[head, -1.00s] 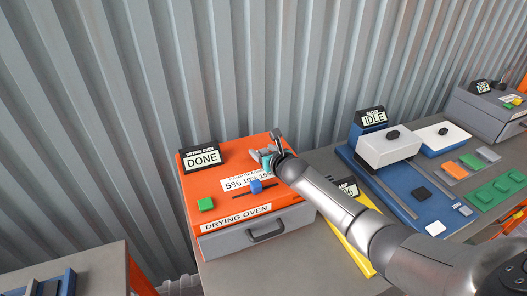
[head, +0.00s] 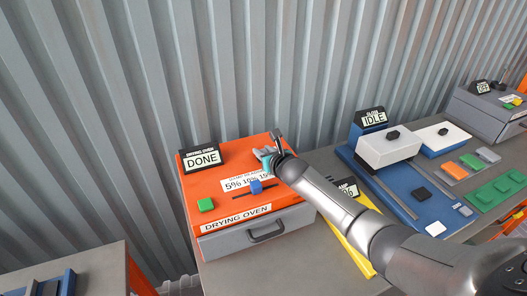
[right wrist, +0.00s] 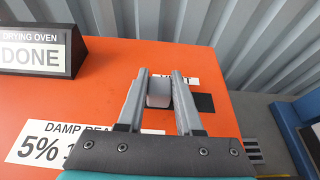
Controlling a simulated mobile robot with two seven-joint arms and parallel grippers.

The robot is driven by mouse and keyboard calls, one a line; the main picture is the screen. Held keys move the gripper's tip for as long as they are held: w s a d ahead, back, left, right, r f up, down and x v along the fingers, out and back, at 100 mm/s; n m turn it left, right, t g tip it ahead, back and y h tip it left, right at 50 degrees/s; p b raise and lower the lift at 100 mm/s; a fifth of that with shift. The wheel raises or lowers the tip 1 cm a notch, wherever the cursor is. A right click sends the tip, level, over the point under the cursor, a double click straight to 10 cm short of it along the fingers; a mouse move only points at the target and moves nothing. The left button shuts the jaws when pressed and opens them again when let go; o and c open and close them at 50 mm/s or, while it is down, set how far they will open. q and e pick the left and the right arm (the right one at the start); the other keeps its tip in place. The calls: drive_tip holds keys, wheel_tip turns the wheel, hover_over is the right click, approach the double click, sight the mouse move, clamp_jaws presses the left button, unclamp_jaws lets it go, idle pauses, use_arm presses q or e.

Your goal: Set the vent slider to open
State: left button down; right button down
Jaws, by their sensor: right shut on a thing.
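The orange drying oven (head: 228,157) stands on the bench with a DONE sign at its back left. My right gripper (head: 265,156) is over the back right of its top. In the right wrist view my right gripper (right wrist: 159,88) is shut on a light grey knob (right wrist: 158,92), the vent slider. A black strip (right wrist: 203,103) shows to the right of the fingers. A white label (right wrist: 182,80) behind is mostly covered by a finger, so its words cannot be read in full. My left gripper is not in view.
On the oven top are a green block (head: 206,204) and a blue slider knob (head: 256,186) by the percent label. The oven's grey drawer (head: 255,234) is shut. A blue station with a white box (head: 388,148) stands to the right. Corrugated wall stands close behind.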

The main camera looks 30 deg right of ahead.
idle(0.8)
drive_tip(key=shift+s+d, duration=0.1)
drive_tip(key=shift+d, duration=2.2)
drive_tip(key=c, duration=0.6)
unclamp_jaws()
drive_tip(key=shift+o, duration=0.2)
drive_tip(key=shift+s, duration=0.1)
drive_tip(key=shift+s+r, duration=0.15)
drive_tip(key=shift+s, duration=0.3)
drive_tip(key=p+v, duration=0.1)
drive_tip(key=v, duration=1.3)
drive_tip(key=shift+s+r+p, duration=0.1)
drive_tip(key=shift+p, duration=0.2)
